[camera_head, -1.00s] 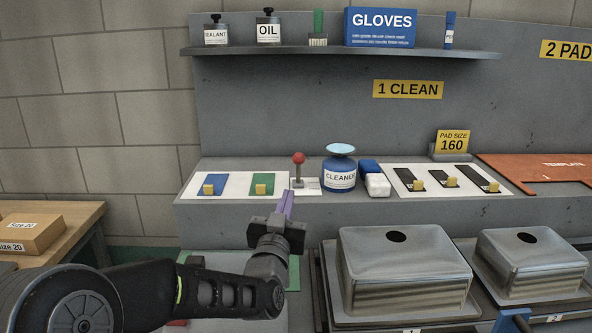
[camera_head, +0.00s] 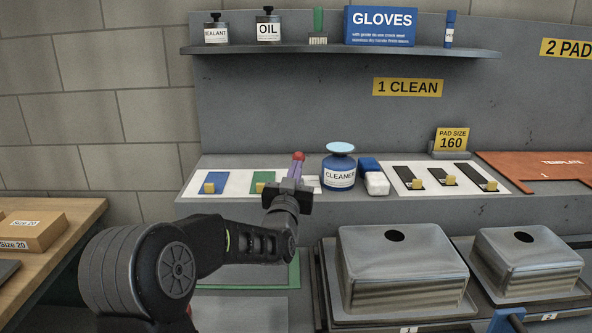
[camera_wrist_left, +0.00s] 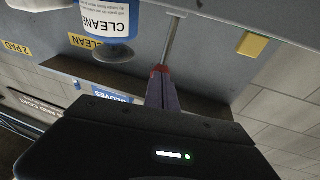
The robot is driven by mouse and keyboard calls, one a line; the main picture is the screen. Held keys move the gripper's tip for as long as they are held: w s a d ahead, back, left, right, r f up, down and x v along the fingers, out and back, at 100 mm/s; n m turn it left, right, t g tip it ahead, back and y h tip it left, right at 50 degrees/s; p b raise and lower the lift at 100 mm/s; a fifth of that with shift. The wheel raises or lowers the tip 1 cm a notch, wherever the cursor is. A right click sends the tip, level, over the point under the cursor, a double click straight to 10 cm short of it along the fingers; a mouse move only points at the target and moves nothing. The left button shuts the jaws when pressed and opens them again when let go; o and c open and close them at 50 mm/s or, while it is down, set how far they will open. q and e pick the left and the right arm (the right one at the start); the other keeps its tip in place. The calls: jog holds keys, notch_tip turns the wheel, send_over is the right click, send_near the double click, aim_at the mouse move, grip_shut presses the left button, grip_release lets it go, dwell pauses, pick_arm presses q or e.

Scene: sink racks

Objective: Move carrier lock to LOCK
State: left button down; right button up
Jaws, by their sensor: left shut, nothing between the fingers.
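A lever with a red knob (camera_head: 299,156) stands on the grey counter, between the green pad and the cleaner jar. No lettering on its plate is readable, so I cannot tell which position it marks. My left gripper (camera_head: 296,171) is in front of the lever, its purple fingers shut and empty. In the left wrist view the shut fingers (camera_wrist_left: 161,94) overlap the red knob (camera_wrist_left: 160,70), and the thin grey lever shaft (camera_wrist_left: 173,40) runs beyond it. Whether they touch the knob cannot be told. In the head view the gripper hides the lever's lower part. My right gripper is out of view.
The cleaner jar (camera_head: 339,168) stands close right of the lever. Blue and green pads (camera_head: 216,180) lie on a white board to the left. Metal sinks (camera_head: 400,250) sit on racks below at right, with a blue handle (camera_head: 507,320) in front.

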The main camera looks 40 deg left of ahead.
aim_at(296, 154)
pick_arm(q)
jog(key=shift+r, duration=0.1)
jog(key=shift+w+a+r+p, duration=0.1)
jog(key=shift+r+p, duration=0.2)
jog(key=shift+p, duration=0.3)
jog(key=w+r+g+p, duration=0.1)
jog(key=p, duration=0.2)
jog(key=w+a+r+g+h+p, duration=0.1)
jog(key=g+p, duration=0.1)
jog(key=p, duration=0.2)
jog(key=w+a+r+n+g+h+p, duration=0.1)
jog(key=p, duration=0.3)
jog(key=shift+a+r, duration=0.1)
jog(key=shift+r, duration=0.25)
jog(key=shift+w+a+g+p, duration=0.25)
jog(key=shift+w+g+p, duration=0.15)
jog(key=shift+g+p, duration=0.3)
jog(key=w+a, duration=0.2)
jog(key=w, duration=0.1)
jog(key=shift+w+a+f, duration=0.15)
jog(key=shift+a+f, duration=0.05)
jog(key=shift+a, duration=0.15)
jog(key=shift+a+r+h, duration=0.1)
jog(key=shift+h, duration=0.2)
